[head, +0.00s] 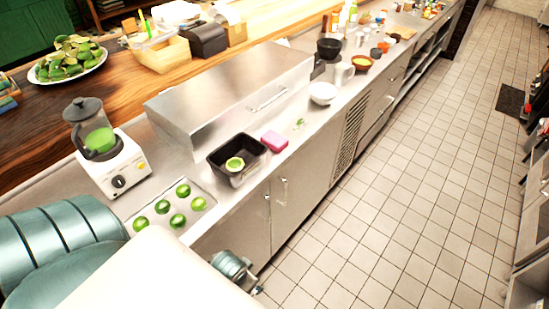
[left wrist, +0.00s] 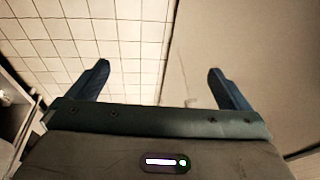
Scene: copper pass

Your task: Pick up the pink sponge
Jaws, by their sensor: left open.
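The pink sponge (head: 274,141) lies on the steel counter just right of a black bin (head: 233,172) holding a cut green-and-pale piece. It does not show in the left wrist view. My left gripper (left wrist: 158,72) is open and empty, its two dark fingers apart, with floor tiles and a flat pale panel beyond them. In the head view my left wrist shows low in front of the cabinet doors, below and apart from the sponge; its fingers are barely visible there. My right gripper is not in view.
A tray of several limes (head: 161,207) and a blender (head: 105,150) stand left of the bin. A steel lidded box (head: 229,95) is behind the sponge. A white bowl (head: 323,93) is farther right. Cabinet doors (head: 283,190) drop below the counter edge; the tiled floor (head: 400,190) is clear.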

